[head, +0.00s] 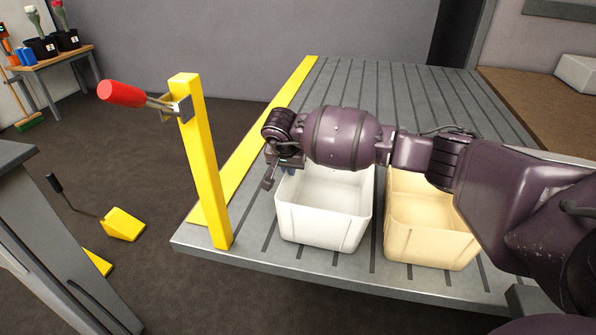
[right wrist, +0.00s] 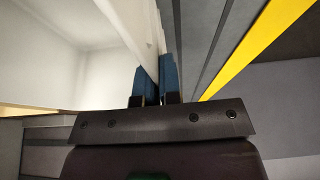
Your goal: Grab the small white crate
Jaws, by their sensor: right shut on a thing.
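The small white crate (head: 322,220) stands on the grey slatted surface, left of a cream crate. My right gripper (head: 287,168) reaches over from the right and is at the white crate's left back rim, partly hidden by my own wrist. In the right wrist view, the two blue fingers (right wrist: 158,75) are on either side of the crate's white wall (right wrist: 128,28), closed on it. The crate looks empty and upright. My left gripper does not show.
The cream crate (head: 430,245) stands close on the right. A yellow post (head: 205,165) with a red-handled clamp (head: 122,94) rises at the left edge of the slatted platform (head: 255,245). A yellow strip (head: 290,95) runs along that edge. Free slats lie behind the crates.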

